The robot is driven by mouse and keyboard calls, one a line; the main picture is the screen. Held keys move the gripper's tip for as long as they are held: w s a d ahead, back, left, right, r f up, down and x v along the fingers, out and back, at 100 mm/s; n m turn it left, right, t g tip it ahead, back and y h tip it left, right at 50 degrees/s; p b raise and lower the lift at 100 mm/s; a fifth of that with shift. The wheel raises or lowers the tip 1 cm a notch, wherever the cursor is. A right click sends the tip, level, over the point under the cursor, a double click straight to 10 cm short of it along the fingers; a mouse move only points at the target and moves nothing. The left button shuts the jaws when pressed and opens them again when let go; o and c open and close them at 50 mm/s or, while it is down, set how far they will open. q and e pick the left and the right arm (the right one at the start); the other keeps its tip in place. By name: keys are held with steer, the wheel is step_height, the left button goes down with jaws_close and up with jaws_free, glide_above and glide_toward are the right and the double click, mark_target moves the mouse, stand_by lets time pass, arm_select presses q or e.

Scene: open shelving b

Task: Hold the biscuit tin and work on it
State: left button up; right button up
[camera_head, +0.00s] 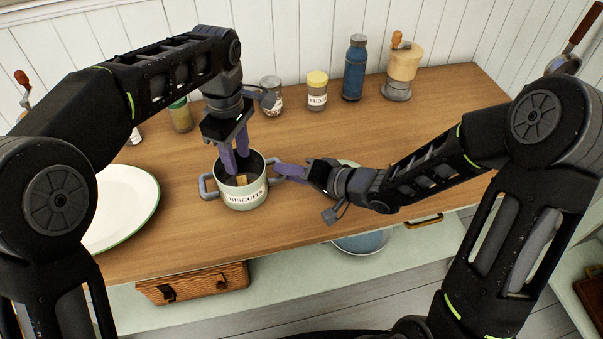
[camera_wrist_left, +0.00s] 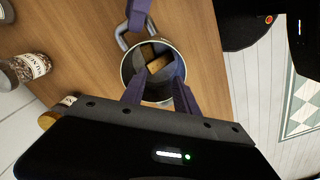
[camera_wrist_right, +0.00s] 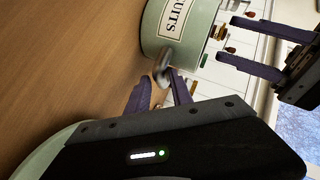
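The biscuit tin (camera_head: 233,202) is a pale green pot with a BISCUITS label and a grey handle on each side, upright on the wooden counter. Its top is open, and tan blocks (camera_wrist_left: 158,63) show inside. My left gripper (camera_head: 236,167) points down over the mouth, fingers apart, with nothing between them; its fingertips reach about the rim. It also shows in the right wrist view (camera_wrist_right: 225,40). My right gripper (camera_head: 278,170) comes in level from the right. Its fingers (camera_wrist_right: 161,78) are close together around the tin's right handle; the exact contact is partly hidden.
A white plate (camera_head: 120,205) lies left of the tin. A fudge jar (camera_head: 317,95), a blue bottle (camera_head: 355,70), a grinder (camera_head: 401,70) and other jars stand along the back. A basket (camera_head: 195,284) and a blue bucket (camera_head: 362,242) sit below the counter's front edge.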

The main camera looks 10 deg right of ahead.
steer(key=shift+w+a+f, duration=0.15)
steer(key=shift+w+a, duration=0.1)
steer(key=shift+a, duration=0.05)
steer(key=shift+c, duration=0.2)
jaws_close()
stand_by(1.5)
